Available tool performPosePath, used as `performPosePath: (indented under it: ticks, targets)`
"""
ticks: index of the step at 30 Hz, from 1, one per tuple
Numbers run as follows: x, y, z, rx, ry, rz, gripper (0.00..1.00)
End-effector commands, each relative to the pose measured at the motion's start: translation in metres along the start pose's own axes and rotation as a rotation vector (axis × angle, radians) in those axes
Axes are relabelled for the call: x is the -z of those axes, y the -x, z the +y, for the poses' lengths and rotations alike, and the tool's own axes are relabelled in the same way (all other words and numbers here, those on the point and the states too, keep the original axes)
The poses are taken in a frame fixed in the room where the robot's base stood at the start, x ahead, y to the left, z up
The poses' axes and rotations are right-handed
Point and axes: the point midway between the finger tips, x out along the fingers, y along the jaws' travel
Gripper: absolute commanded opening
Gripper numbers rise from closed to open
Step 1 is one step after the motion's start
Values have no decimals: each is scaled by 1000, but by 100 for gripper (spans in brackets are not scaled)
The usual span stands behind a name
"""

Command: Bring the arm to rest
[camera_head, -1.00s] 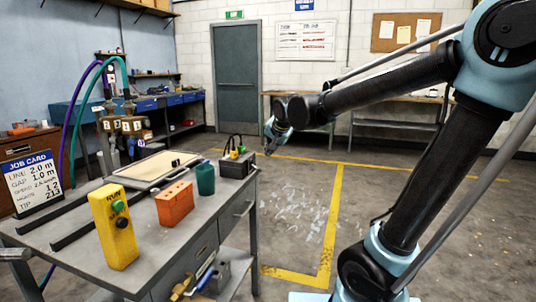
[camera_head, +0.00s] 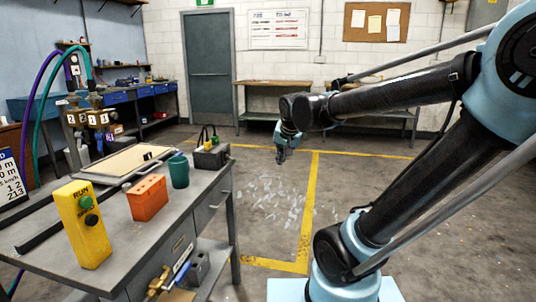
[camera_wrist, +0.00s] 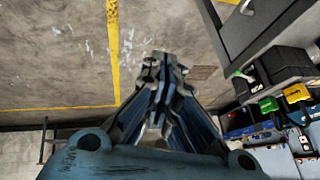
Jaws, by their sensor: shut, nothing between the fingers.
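My gripper (camera_head: 281,155) hangs at the end of my arm over the open floor, beyond the right end of the grey workbench (camera_head: 214,205). It points down and is apart from everything around it. In the wrist view my gripper (camera_wrist: 160,62) shows its fingers shut together with nothing between them. Concrete floor with a yellow line (camera_wrist: 113,50) lies below it. Part of the gripper is dark and small in the head view.
The workbench holds a yellow run box (camera_head: 82,224), an orange block with holes (camera_head: 147,197), a green cup (camera_head: 178,171) and a black box (camera_head: 211,156). A job card (camera_head: 10,180) stands at the left.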

Motion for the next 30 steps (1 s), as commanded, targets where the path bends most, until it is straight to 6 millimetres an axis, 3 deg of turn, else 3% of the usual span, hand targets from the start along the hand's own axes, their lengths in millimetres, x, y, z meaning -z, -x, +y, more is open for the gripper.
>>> performPosePath:
  ticks: [1,6,12,15,21,30]
  targets:
    - [-10,1,26,-31,14,-16,0]
    - [-55,5,99,-113,95,-96,0]
    - [-118,7,167,-170,185,-210,0]
    - [-148,7,190,-182,225,-263,0]
    - [-186,6,213,-183,275,-332,0]
    - [-193,6,216,-181,286,-346,0]
